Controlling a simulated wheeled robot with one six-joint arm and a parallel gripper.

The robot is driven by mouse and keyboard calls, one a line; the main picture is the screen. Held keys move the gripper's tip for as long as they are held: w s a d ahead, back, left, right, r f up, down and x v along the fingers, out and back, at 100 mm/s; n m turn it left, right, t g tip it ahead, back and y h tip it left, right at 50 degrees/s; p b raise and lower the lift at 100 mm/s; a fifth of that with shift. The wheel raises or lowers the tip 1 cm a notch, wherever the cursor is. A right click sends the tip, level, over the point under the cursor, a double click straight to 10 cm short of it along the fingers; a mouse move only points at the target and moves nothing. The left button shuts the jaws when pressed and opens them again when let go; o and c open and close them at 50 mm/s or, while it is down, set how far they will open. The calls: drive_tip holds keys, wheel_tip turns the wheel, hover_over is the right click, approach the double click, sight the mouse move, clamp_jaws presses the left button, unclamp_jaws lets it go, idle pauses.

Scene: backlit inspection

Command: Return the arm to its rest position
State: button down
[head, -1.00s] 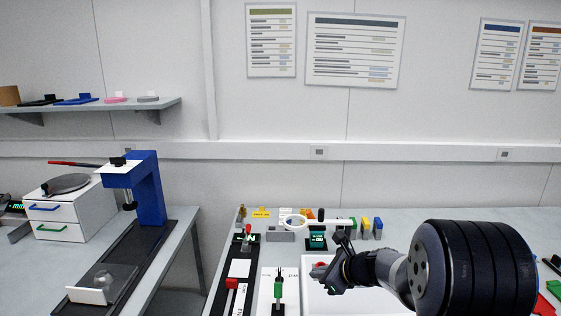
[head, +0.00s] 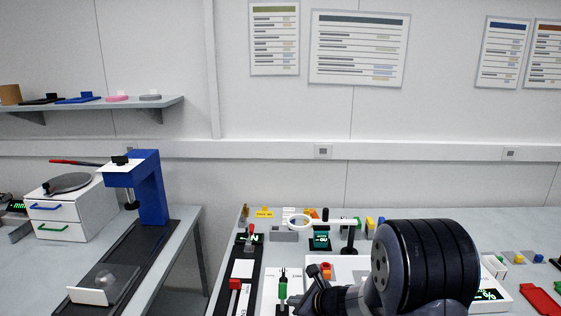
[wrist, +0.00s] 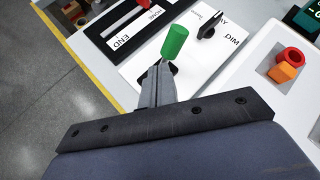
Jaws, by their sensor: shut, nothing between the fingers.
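My gripper (wrist: 158,80) is shut with nothing between its fingers. In the wrist view its closed fingers point at a white panel (wrist: 135,75) that carries a green-handled lever (wrist: 175,42) and a black knob (wrist: 209,26). The fingertips overlap the lever's base in this view; I cannot tell whether they touch. In the head view my arm (head: 425,265) reaches in low from the right. The green handle (head: 283,291) stands just left of the wrist there, and the fingers are hard to make out.
A black slide track (head: 245,268) with a red handle lies left of the panel. A white ring-ended arm on a stand (head: 330,221) is behind. A blue press (head: 150,190) stands on the left bench.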

drive_tip(key=shift+s+a+f+b, duration=0.1)
drive_tip(key=shift+s+f+b, duration=0.55)
drive_tip(key=shift+s+b, duration=0.4)
drive_tip(key=shift+b, duration=0.2)
drive_tip(key=t+b, duration=0.1)
drive_tip(key=b, duration=0.1)
drive_tip(key=s+f+b, duration=0.1)
drive_tip(key=b, duration=0.1)
drive_tip(key=n+t+b, duration=0.1)
drive_tip(key=b, duration=0.1)
drive_tip(key=shift+s+f+t+y, duration=0.2)
drive_tip(key=shift+s+t+y, duration=0.1)
drive_tip(key=shift+s+d+f+b, duration=0.15)
drive_tip(key=shift+s+d+b, duration=0.25)
drive_tip(key=shift+d, duration=0.2)
drive_tip(key=shift+s+d+f+b, duration=0.1)
drive_tip(key=shift+s+d+b, duration=0.25)
drive_tip(key=shift+d, duration=0.25)
drive_tip(key=shift+s+d, duration=0.45)
drive_tip(key=shift+d, duration=0.1)
